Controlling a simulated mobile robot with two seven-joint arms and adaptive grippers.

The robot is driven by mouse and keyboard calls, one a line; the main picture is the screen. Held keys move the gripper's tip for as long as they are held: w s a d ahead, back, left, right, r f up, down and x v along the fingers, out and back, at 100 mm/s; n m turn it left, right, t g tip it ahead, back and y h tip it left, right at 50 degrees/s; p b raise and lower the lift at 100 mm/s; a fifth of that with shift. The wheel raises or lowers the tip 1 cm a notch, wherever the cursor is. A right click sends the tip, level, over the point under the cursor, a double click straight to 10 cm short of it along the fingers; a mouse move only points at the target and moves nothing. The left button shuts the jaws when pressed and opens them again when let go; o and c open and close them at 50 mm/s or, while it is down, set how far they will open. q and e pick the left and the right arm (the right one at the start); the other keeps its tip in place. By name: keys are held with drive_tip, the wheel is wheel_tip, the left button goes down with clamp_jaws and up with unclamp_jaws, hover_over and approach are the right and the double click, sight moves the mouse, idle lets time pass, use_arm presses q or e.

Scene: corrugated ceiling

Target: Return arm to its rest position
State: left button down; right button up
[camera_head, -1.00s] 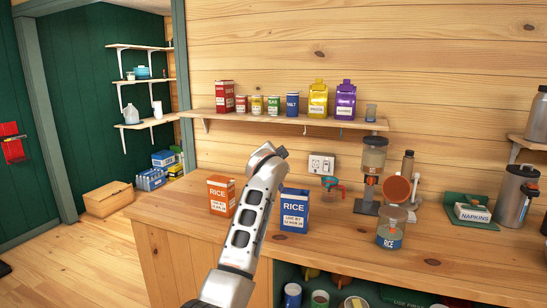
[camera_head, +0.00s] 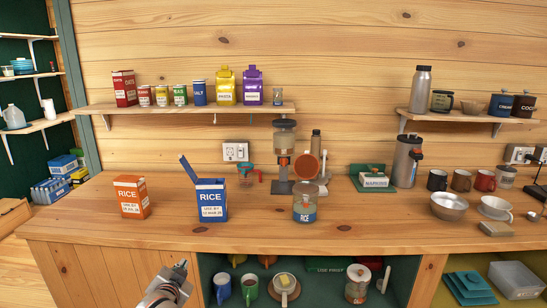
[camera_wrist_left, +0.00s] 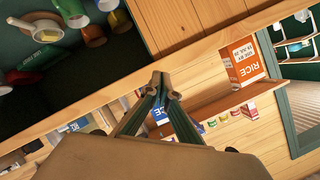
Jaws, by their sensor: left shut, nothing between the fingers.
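My left gripper (camera_head: 180,270) is low in the head view, in front of the counter's front panel and below the countertop. It is shut and empty; its closed fingertips also show in the left wrist view (camera_wrist_left: 161,82). The counter (camera_head: 380,215) runs across behind it. A blue rice box (camera_head: 211,203) with its flap up stands on the counter, up and right of the gripper. An orange rice box (camera_head: 131,197) stands to its left. My right gripper is not in view.
A rice jar (camera_head: 305,205) and a dispenser (camera_head: 283,160) stand on the counter. Bowls (camera_head: 449,206) sit at the right. The floor at left is clear.

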use_arm(q)
drive_tip(key=s+d+f+g+h, duration=0.1)
drive_tip(key=s+d+f+h, duration=0.15)
drive_tip(key=s+f, duration=1.3)
drive_tip(key=s+d+f+n+g+h, duration=0.1)
drive_tip(key=s+d+f, duration=0.1)
drive_tip(key=s, duration=0.9)
drive_tip(key=s+d+f+n+g, duration=0.1)
drive_tip(key=s+d+f, duration=0.1)
drive_tip(key=s, duration=0.9)
drive_tip(key=shift+d+f+h, duration=0.2)
drive_tip(key=shift+f+h, duration=0.15)
drive_tip(key=shift+f, duration=0.25)
